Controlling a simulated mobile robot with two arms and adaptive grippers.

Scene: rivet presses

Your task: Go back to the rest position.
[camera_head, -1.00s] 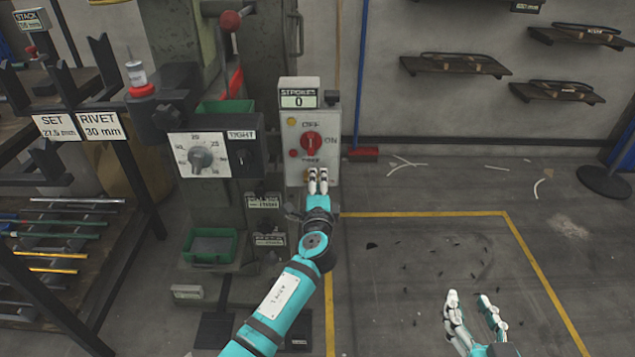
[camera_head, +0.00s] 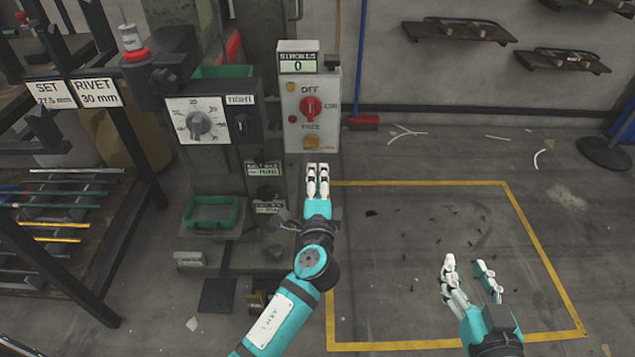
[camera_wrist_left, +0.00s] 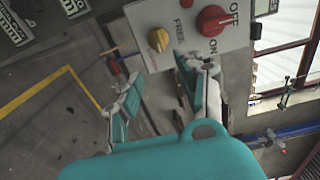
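My left gripper (camera_head: 318,172) is held in front of the press, just below its grey control box (camera_head: 325,95). In the left wrist view its fingers (camera_wrist_left: 160,90) are spread with an empty gap between them, apart from the box. The box carries a red knob (camera_head: 311,108) and a yellow knob (camera_head: 311,143); both also show in the left wrist view, the red knob (camera_wrist_left: 213,19) and the yellow knob (camera_wrist_left: 158,40). My right gripper (camera_head: 467,275) is open and empty above the floor at the lower right.
A dial panel (camera_head: 205,119) and a green tray (camera_head: 211,214) are on the press, left of my left arm. A rack with rods (camera_head: 60,205) stands at the far left. The yellow-outlined floor (camera_head: 420,255) is open. A black stand base (camera_head: 604,153) is at the right.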

